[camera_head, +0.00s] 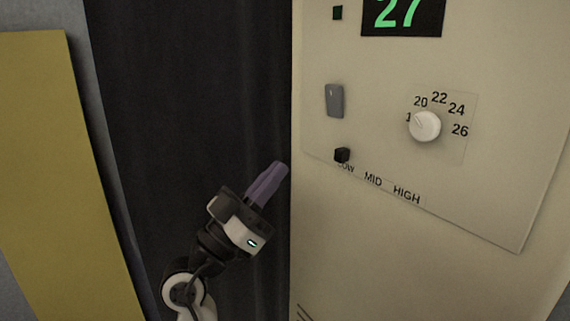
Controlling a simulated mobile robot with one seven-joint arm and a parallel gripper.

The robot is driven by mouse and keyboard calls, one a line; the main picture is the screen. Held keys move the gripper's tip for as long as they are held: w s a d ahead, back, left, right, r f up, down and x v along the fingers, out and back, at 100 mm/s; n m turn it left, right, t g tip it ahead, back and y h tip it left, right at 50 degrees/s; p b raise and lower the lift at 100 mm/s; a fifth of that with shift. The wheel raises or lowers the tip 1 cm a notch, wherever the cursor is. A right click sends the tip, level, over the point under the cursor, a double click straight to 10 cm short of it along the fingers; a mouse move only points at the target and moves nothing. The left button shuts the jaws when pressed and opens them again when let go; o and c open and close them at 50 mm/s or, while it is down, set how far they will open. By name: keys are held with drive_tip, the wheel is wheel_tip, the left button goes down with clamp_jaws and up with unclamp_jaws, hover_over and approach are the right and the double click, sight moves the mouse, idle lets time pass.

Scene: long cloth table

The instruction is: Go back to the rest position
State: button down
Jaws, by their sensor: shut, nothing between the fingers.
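My gripper (277,172) is in the lower middle of the head view, with purple fingers pointing up and to the right. The fingers are shut with nothing between them. The fingertips show just left of the near edge of a beige cabinet (400,260); I cannot tell whether they touch it. My arm comes in from the bottom edge, left of the cabinet.
The cabinet's panel has a white dial (425,126), a grey switch (334,101), a black slider knob (342,155) by LOW, and a green 27 display (402,16). A dark curtain (190,90) hangs behind my arm. A yellow board (60,180) stands at the left.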

drive_tip(key=shift+s+a+f, duration=0.2)
drive_tip(key=shift+a+f, duration=0.05)
drive_tip(key=shift+f, duration=0.25)
